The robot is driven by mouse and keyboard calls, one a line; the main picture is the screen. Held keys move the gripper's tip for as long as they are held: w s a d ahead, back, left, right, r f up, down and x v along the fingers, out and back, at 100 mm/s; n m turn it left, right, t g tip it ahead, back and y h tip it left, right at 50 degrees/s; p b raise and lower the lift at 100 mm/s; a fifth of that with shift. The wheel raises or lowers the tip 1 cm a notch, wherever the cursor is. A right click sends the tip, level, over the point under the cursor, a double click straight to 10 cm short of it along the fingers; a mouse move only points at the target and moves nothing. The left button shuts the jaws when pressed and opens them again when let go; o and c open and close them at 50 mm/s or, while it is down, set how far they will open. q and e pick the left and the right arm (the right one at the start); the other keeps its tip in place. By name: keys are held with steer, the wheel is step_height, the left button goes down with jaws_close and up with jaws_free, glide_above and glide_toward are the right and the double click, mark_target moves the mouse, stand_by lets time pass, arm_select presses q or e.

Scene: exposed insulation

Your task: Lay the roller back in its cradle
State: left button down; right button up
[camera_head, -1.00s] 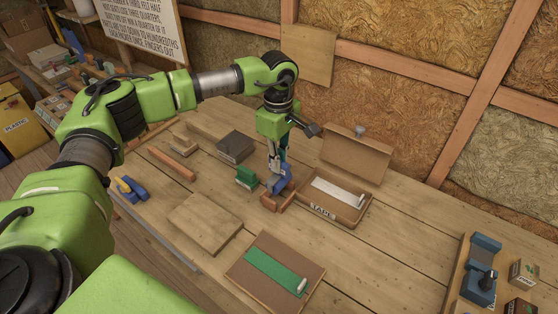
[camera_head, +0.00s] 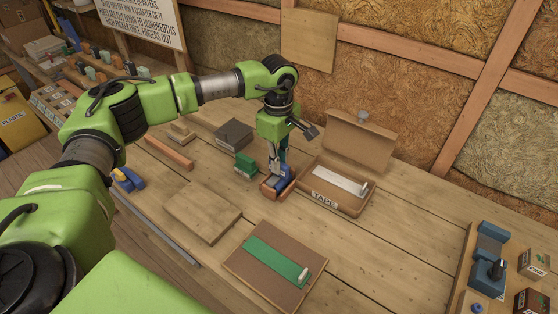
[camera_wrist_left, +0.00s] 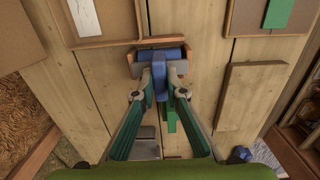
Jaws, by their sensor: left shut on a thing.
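The blue roller (camera_head: 279,182) is held upright by its handle in my left gripper (camera_head: 278,166), which is shut on it. The roller sits low at the wooden cradle (camera_head: 268,194), with its cylinder between the cradle's end pieces. In the left wrist view the blue cylinder (camera_wrist_left: 160,55) spans between the cradle's brown ends (camera_wrist_left: 131,57), and the green fingers of my left gripper (camera_wrist_left: 160,92) close on the blue handle below it. Whether the cylinder bears fully on the cradle is hard to tell. My right gripper is not in view.
Green blocks (camera_head: 246,165) stand just left of the cradle. A board with a green strip (camera_head: 270,265) lies in front, and a plain wooden board (camera_head: 203,212) lies front left.

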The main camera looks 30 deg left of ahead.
arm_select(q)
steer(key=c, duration=2.1)
jaws_free()
steer(key=shift+o, duration=0.7)
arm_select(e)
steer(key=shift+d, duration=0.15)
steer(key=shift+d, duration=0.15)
